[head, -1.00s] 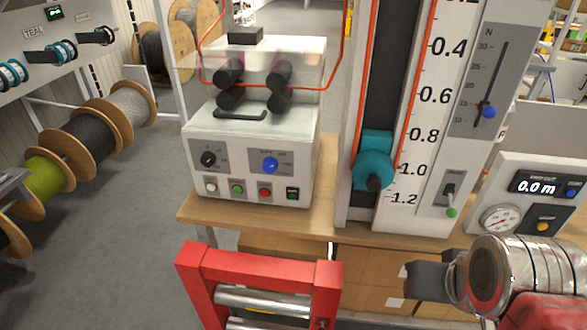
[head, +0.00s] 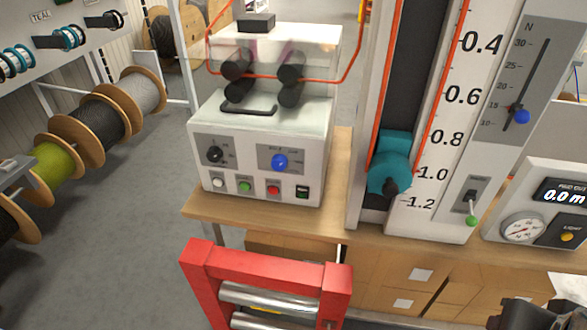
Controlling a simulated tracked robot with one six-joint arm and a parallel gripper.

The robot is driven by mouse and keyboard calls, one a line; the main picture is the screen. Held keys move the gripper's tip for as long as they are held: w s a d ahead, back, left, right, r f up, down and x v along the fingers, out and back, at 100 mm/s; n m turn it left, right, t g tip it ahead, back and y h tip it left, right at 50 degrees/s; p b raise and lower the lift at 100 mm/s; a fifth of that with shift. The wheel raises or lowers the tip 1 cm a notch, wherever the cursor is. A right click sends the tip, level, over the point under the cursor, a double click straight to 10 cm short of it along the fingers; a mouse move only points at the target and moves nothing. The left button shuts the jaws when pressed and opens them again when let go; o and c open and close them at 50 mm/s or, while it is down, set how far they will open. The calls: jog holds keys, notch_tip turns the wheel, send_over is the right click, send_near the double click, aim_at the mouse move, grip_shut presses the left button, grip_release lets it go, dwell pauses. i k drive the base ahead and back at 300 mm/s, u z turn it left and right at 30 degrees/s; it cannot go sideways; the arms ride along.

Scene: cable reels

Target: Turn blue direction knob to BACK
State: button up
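The blue direction knob (head: 280,162) sits on a grey plate at the right of the white machine's front panel (head: 262,180). The plate's lettering is too small to read, so I cannot tell which way the knob is set. My gripper (head: 515,318) shows only in part at the bottom right edge. It is well right of and below the knob, apart from everything on the panel. Its fingertips are not clear enough to tell whether it is open or shut.
A black knob (head: 215,154) and several push buttons share the panel. The red roller frame (head: 270,275) stands in front of the bench (head: 230,212). The tall scale column with a teal carriage (head: 390,165) rises at right. A meter box (head: 540,205) is farther right.

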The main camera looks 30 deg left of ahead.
aim_at(279, 163)
jog(key=z, duration=0.1)
jog(key=k, duration=1.2)
jog(key=u, duration=1.85)
jog(key=i, duration=1)
jog(key=u, duration=0.1)
